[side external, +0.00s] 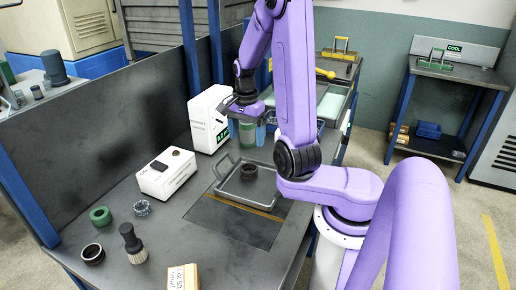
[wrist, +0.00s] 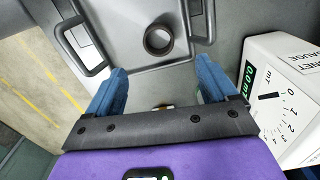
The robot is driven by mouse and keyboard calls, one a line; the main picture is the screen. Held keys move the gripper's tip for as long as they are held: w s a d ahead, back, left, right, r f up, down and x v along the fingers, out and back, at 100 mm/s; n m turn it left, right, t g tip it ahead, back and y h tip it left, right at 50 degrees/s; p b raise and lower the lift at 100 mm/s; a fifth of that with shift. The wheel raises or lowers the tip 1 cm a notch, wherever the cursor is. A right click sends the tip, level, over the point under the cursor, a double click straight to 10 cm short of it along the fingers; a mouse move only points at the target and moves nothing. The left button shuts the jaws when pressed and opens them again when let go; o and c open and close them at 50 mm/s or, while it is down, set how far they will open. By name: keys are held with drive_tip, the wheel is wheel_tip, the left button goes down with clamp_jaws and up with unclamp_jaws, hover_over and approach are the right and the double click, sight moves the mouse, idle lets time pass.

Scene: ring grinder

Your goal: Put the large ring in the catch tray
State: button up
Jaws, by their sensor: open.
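A dark ring (side external: 249,172) lies inside the metal catch tray (side external: 226,190), which has raised handles. In the wrist view the ring (wrist: 158,40) is on the floor of the tray (wrist: 130,65), with nothing touching it. My gripper (side external: 247,143) is above and behind the tray, clear of the ring. In the wrist view my gripper (wrist: 160,66) has its two blue fingers spread wide with no ring between them. The ring is beyond the fingertips.
A white gauge box (side external: 209,119) stands left of my gripper. A white instrument (side external: 166,173) with a small dark ring on top is further left. A green ring (side external: 100,215), a silver ring (side external: 142,207), another dark ring (side external: 92,254) and a brush (side external: 132,243) stand at the front left.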

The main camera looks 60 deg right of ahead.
drive_tip(key=w+a+r+n, duration=0.1)
drive_tip(key=a+r+n, duration=0.2)
drive_tip(key=a+n, duration=1.15)
drive_tip(key=s+a+r+n, duration=0.1)
drive_tip(key=s+a+n, duration=0.1)
drive_tip(key=s+n, duration=0.6)
drive_tip(key=s+a+n, duration=0.3)
drive_tip(key=s+n, duration=0.6)
drive_tip(key=s, duration=0.1)
drive_tip(key=shift+a+r, duration=0.25)
drive_tip(key=shift+r, duration=0.15)
